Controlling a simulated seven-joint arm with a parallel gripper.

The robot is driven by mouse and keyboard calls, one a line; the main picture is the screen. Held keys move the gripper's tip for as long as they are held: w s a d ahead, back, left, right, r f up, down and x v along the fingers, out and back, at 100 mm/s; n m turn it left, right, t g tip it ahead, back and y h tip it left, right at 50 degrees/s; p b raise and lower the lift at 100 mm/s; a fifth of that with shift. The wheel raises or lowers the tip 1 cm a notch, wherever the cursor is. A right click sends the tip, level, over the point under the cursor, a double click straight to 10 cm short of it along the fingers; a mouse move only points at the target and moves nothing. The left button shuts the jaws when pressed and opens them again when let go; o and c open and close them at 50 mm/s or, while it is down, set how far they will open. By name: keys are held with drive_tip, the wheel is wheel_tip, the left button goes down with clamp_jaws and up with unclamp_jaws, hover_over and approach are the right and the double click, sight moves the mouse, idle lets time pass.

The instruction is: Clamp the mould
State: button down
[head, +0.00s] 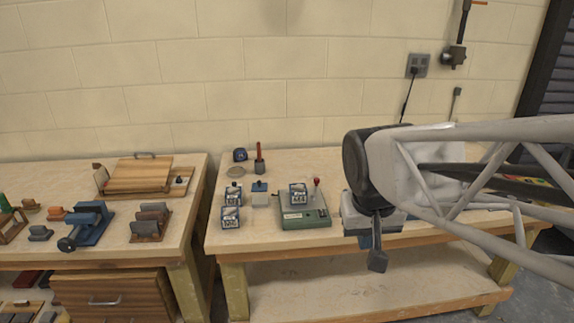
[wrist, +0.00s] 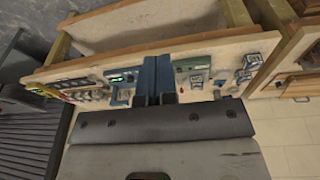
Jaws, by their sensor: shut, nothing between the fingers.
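A small grey mould (head: 298,193) with a pale top stands on a green machine (head: 304,219) on the right bench. A lever with a red knob (head: 317,182) stands upright at the machine's right side. In the wrist view the green machine (wrist: 193,64) and the red knob (wrist: 181,88) lie just right of my fingers. My gripper (head: 377,262) hangs to the right of the machine, over the bench's front part, apart from the lever. In the wrist view its blue-grey fingers (wrist: 155,75) are together with nothing between them. My arm hides the bench behind it.
Two similar moulds (head: 230,217) (head: 234,194) and a blue-topped block (head: 260,194) stand left of the machine. A red-handled tool (head: 259,160) and a blue item (head: 240,155) stand behind. The left bench (head: 110,243) holds a wooden board and several tools.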

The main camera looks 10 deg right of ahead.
drive_tip(key=w+a+m+g+h, duration=0.1)
drive_tip(key=w+a+m+h, duration=0.15)
drive_tip(key=w, duration=2.95)
drive_tip(key=w+a+f+m+h, duration=0.1)
drive_tip(key=w+f, duration=0.3)
drive_tip(key=w, duration=0.5)
drive_tip(key=w+a+f+m+h, duration=0.1)
drive_tip(key=w+a+f, duration=0.2)
drive_tip(key=w+f, duration=0.2)
drive_tip(key=w+a+f+m+h, duration=0.1)
drive_tip(key=w+f, duration=0.3)
drive_tip(key=w, duration=0.8)
drive_tip(key=shift+w+a+f+h, duration=0.35)
drive_tip(key=shift+a+f, duration=0.05)
drive_tip(key=shift+a, duration=0.35)
drive_tip(key=x, duration=1)
drive_tip(key=shift+s+d, duration=0.2)
drive_tip(key=shift+d, duration=0.3)
drive_tip(key=shift+s+d, duration=0.2)
drive_tip(key=shift+d, duration=0.3)
drive_tip(key=shift+s+d, duration=0.45)
drive_tip(key=shift+d, duration=0.4)
